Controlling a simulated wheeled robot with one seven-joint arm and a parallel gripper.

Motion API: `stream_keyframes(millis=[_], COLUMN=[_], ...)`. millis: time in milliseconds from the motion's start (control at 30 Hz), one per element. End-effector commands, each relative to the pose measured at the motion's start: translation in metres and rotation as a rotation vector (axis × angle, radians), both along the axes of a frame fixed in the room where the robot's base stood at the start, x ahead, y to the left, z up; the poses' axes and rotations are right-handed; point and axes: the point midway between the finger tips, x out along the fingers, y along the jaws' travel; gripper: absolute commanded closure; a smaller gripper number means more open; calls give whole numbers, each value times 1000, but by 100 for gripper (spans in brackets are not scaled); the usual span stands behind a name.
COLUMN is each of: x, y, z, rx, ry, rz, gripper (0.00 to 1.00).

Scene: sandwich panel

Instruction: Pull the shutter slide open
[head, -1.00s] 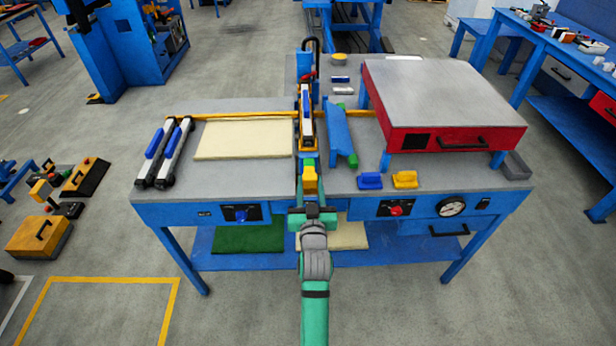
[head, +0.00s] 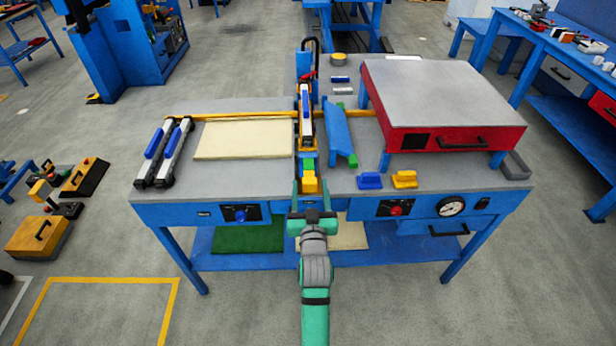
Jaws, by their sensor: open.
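My gripper (head: 311,188) is open and empty at the middle of the blue bench's front edge. Its green fingers point away from me, toward a yellow block (head: 309,181) on the bench centre line. I cannot tell whether they touch it. I cannot tell for sure which part is the shutter slide. A dark square (head: 416,142) and a black handle (head: 462,142) are on the front of the red box at the right, away from my gripper. The bench front has a dark plate with a blue knob (head: 240,214) and another with a red knob (head: 395,208).
A cream panel (head: 245,139) and two blue-and-silver bars (head: 165,152) lie on the bench's left half. A blue block (head: 370,180) and a yellow block (head: 404,179) sit near the front right. A tall tool (head: 305,115) stands mid-bench. Floor in front is clear.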

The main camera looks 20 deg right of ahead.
Motion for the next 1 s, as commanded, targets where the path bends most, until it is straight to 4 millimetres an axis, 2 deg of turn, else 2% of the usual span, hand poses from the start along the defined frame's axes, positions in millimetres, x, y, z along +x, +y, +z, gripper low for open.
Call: stream_keyframes(millis=[1000], x=[-66], y=[22], z=[-1], rx=[-1], ry=[1], rz=[4], gripper=[44])
